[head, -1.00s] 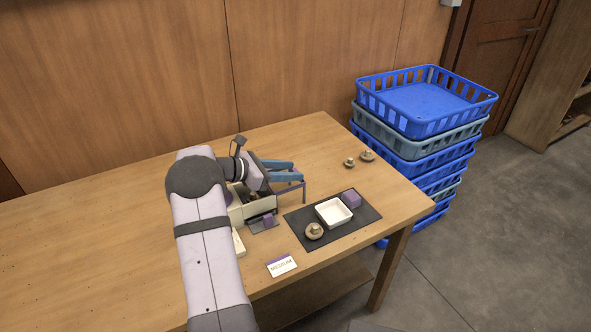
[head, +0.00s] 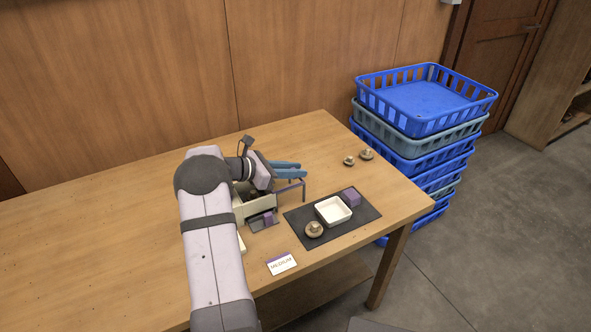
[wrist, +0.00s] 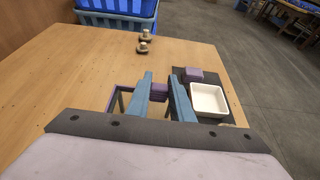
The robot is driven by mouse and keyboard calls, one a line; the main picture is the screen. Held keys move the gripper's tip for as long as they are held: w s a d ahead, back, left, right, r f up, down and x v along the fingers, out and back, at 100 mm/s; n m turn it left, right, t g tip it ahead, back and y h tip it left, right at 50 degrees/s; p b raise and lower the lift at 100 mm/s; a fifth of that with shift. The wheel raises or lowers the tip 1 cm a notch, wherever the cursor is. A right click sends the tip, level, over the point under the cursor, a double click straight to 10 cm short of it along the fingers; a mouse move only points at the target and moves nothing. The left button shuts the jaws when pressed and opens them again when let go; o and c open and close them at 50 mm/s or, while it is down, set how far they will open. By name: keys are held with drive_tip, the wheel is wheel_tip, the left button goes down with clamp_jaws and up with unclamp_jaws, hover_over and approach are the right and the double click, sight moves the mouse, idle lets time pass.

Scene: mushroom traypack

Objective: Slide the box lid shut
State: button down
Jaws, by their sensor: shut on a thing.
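The cream box (head: 257,207) stands on the table, partly hidden by my arm, with its top open on the side that shows. My gripper (head: 300,171) reaches past its far right side with blue fingers pointing right. In the wrist view my gripper (wrist: 164,88) has its fingers close together with a purple piece (wrist: 158,93) between them. It is shut on this piece; I cannot tell whether it belongs to the lid. A thin purple-grey frame (head: 303,187) stands beside the box, below the fingers, and shows left of them in the wrist view (wrist: 119,93). No lid can be clearly made out.
A dark mat (head: 296,216) holds a white tray (head: 333,221), a purple block (head: 351,198) and a mushroom (head: 314,229). Two mushrooms (head: 349,161) lie farther back. A small dark stand with a purple block (head: 268,218) and a card (head: 281,264) are in front. The table's left is clear.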

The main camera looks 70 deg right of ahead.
drive_tip(key=w+a, duration=0.7)
drive_tip(key=shift+p, duration=0.3)
drive_tip(key=shift+f, duration=0.1)
drive_tip(key=c, duration=1.6)
unclamp_jaws()
drive_tip(key=shift+w+a, duration=0.15)
drive_tip(key=shift+o, duration=0.2)
drive_tip(key=b+v, duration=0.1)
drive_tip(key=v, duration=0.6)
